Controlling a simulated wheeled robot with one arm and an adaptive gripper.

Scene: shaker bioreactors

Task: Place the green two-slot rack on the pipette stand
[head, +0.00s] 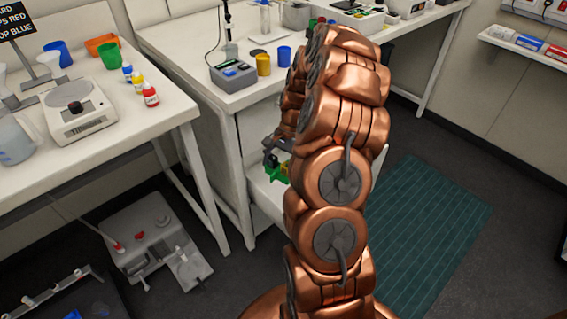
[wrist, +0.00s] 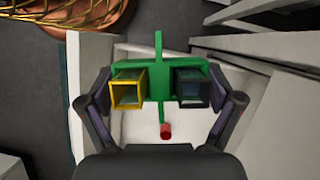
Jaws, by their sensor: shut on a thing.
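The green two-slot rack (wrist: 158,68) is between the two fingers of my gripper (wrist: 158,82) in the wrist view. Its left slot holds a yellow square-framed piece (wrist: 128,92), its right slot a dark one (wrist: 192,88). A small red-tipped part (wrist: 166,130) shows below the rack. In the head view the rack (head: 277,174) is partly hidden by my arm, under my gripper (head: 272,155), beside the bench and below its top. A slim dark upright tool (head: 227,14) stands at the back of the bench; I cannot tell whether it belongs to the pipette stand.
The far bench (head: 185,42) carries a grey device (head: 233,75), a yellow cup (head: 263,64) and a blue cup (head: 284,55). A pale, open drawer-like surface (head: 265,197) lies below my gripper. My arm blocks much of the middle.

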